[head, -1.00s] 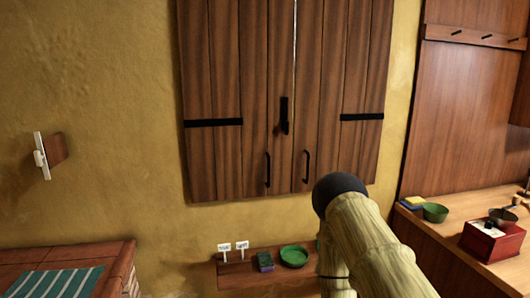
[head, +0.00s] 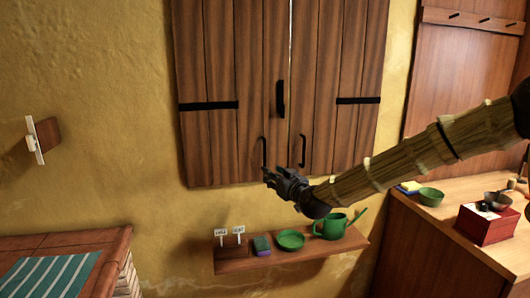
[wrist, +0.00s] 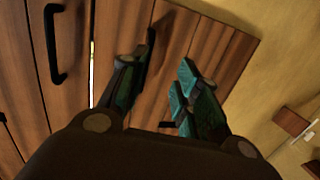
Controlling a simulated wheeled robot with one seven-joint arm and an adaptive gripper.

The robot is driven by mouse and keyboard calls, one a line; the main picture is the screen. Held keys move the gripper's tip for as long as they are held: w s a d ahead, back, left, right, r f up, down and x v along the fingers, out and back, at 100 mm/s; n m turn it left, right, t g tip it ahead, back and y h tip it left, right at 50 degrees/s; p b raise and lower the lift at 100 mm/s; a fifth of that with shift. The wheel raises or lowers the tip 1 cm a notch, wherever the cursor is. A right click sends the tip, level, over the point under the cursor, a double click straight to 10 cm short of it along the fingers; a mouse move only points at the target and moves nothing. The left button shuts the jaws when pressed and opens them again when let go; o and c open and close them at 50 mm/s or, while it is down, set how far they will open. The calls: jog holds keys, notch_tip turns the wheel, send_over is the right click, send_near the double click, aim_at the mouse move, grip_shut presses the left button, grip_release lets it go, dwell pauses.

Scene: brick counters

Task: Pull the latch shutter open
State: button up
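The wooden shutter has a left leaf (head: 222,140) and a right leaf (head: 330,110), closed along a thin bright seam. A black vertical latch (head: 281,99) sits at the seam. The left leaf has a black handle (head: 263,150), the right leaf another (head: 302,150). My gripper (head: 270,178) is at the lower end of the left handle. In the wrist view my gripper's fingers (wrist: 158,82) are apart. The left handle (wrist: 152,45) shows beside the left-hand finger, partly hidden; I cannot tell whether they touch. The right handle (wrist: 53,45) is at upper left there.
Below the shutter a small wall shelf (head: 330,248) holds a green watering can (head: 332,226), a green bowl (head: 290,239), a sponge and two labels. A brick counter (head: 110,240) stands at lower left. A wooden counter (head: 450,225) with a red box (head: 487,224) is at right.

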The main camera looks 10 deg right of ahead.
jog(key=t, duration=0.1)
send_near(265, 150)
jog(key=shift+p+x, duration=0.9)
jog(key=shift+x, duration=4.4)
jog(key=shift+d, duration=0.1)
grip_shut()
